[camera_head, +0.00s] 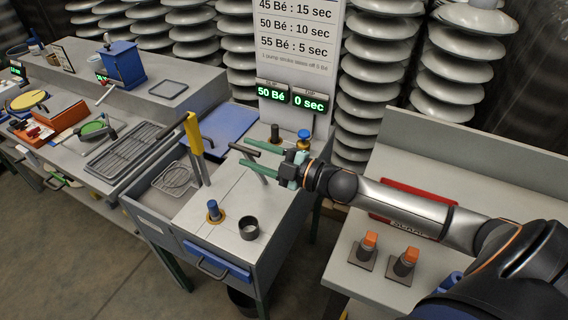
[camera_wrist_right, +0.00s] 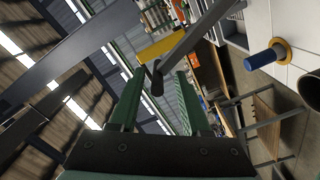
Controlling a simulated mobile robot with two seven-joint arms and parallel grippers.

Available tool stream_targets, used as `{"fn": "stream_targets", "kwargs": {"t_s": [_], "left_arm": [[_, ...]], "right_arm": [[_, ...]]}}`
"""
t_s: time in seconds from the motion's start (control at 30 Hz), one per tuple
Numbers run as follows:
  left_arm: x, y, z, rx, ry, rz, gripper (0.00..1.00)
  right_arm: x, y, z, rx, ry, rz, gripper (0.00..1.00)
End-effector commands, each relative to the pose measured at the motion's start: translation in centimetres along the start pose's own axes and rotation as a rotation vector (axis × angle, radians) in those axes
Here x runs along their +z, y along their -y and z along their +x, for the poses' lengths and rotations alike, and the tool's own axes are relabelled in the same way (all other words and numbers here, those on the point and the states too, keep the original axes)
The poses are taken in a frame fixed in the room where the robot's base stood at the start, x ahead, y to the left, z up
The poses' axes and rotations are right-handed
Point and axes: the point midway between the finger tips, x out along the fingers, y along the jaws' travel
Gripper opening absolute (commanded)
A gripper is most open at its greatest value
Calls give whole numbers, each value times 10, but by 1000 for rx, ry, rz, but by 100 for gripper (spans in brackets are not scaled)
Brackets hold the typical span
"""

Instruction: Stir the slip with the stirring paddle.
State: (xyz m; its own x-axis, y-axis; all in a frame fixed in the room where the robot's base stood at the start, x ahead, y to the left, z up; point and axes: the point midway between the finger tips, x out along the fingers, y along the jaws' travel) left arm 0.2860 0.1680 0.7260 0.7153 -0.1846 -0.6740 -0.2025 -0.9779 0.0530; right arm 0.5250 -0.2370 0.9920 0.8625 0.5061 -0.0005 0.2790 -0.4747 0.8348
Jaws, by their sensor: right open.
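My right gripper (camera_head: 248,157) is open, its two green fingers pointing left above the grey bench unit. In the right wrist view its fingers (camera_wrist_right: 155,92) are apart, with the dark end of a grey bar (camera_wrist_right: 157,80) showing between them; contact cannot be told. In the head view a dark handle (camera_head: 236,147) shows near the fingertips. A yellow-topped upright piece with grey legs (camera_head: 193,134), possibly the stirring paddle, stands left of the gripper; its yellow part (camera_wrist_right: 160,48) shows beyond the fingertips. I cannot make out the slip. My left gripper is not in view.
A blue knob in a yellow ring (camera_head: 213,210) and a dark cup (camera_head: 249,228) stand on the unit's front. A blue valve (camera_head: 304,136) is behind my wrist. The display (camera_head: 271,93) reads 50 Bé and 0 sec. Two orange-topped pieces (camera_head: 369,241) (camera_head: 408,257) stand on the right bench.

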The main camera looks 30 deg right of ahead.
Motion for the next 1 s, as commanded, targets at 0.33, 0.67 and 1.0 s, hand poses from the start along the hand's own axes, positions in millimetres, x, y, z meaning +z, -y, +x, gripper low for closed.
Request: {"fn": "stream_targets", "kwargs": {"t_s": [0.33, 0.67, 1.0], "left_arm": [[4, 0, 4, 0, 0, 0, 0], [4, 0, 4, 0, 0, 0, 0], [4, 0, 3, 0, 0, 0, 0]], "right_arm": [[0, 2, -49, -3, 1, 0, 47], [0, 1, -86, -2, 0, 0, 47], [0, 0, -102, 0, -2, -1, 47]]}}
